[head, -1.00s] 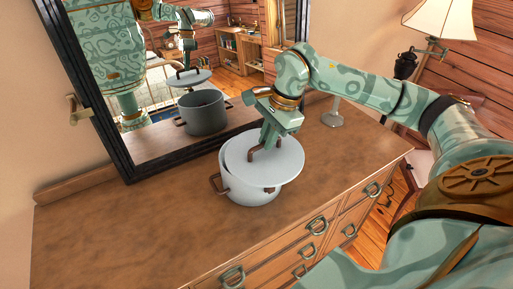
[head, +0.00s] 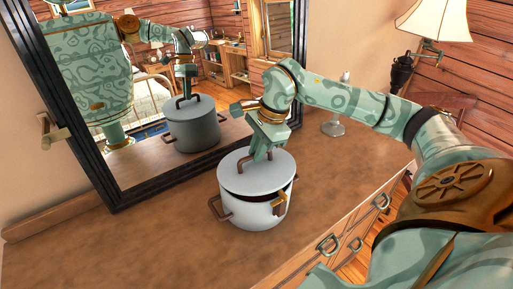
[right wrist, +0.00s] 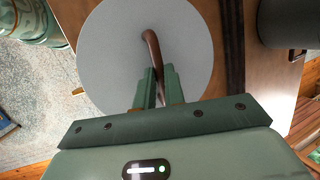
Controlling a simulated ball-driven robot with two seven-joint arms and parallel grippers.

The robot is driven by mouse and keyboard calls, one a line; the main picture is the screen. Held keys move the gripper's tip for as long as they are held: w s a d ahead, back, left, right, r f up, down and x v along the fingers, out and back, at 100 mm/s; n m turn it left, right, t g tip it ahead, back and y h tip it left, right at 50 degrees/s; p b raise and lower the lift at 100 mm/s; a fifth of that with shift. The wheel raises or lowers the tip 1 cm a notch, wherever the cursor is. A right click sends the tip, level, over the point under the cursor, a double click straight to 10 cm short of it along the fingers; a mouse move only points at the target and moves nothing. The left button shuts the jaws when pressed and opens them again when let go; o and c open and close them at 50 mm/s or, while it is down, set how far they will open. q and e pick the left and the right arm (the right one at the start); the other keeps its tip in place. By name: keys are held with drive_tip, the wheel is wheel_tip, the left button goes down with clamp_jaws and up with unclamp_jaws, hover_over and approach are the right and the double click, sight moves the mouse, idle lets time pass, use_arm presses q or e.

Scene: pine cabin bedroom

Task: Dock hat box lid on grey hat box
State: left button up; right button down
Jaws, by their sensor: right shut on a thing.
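The grey hat box (head: 250,213) stands upright on the dresser top in the head view, with brown side handles. The round grey hat box lid (head: 240,178) is over its mouth, and a dark gap shows between lid and rim at the front right. I cannot tell whether the lid touches the rim elsewhere. My right gripper (head: 262,153) is shut on the lid's brown handle from above. In the right wrist view the fingers (right wrist: 160,95) pinch the handle, and the lid (right wrist: 110,60) hides most of the box. My left gripper is out of view.
A dark-framed mirror (head: 120,195) stands behind the box and reflects the box, lid and my arm. A glass stand (head: 333,128) is at the back right, with a lamp (head: 435,18) beyond. The dresser top (head: 130,245) is clear to the left and front.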

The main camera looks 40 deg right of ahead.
drive_tip(key=shift+s+a+f, duration=0.15)
drive_tip(key=shift+s+f, duration=0.05)
drive_tip(key=shift+f, duration=0.3)
drive_tip(key=shift+s+f, duration=0.1)
drive_tip(key=shift+w+p, duration=0.25)
drive_tip(key=shift+p, duration=0.15)
idle(0.8)
idle(0.4)
drive_tip(key=shift+w+d+r+p, duration=0.15)
drive_tip(key=shift+w+r+p, duration=0.1)
drive_tip(key=shift+r+p, duration=0.2)
drive_tip(key=shift+w+d+r+p, duration=0.1)
drive_tip(key=shift+w+r+p, duration=0.1)
drive_tip(key=shift+r+p, duration=0.25)
drive_tip(key=shift+s+r, duration=0.1)
drive_tip(key=shift+a+r, duration=0.1)
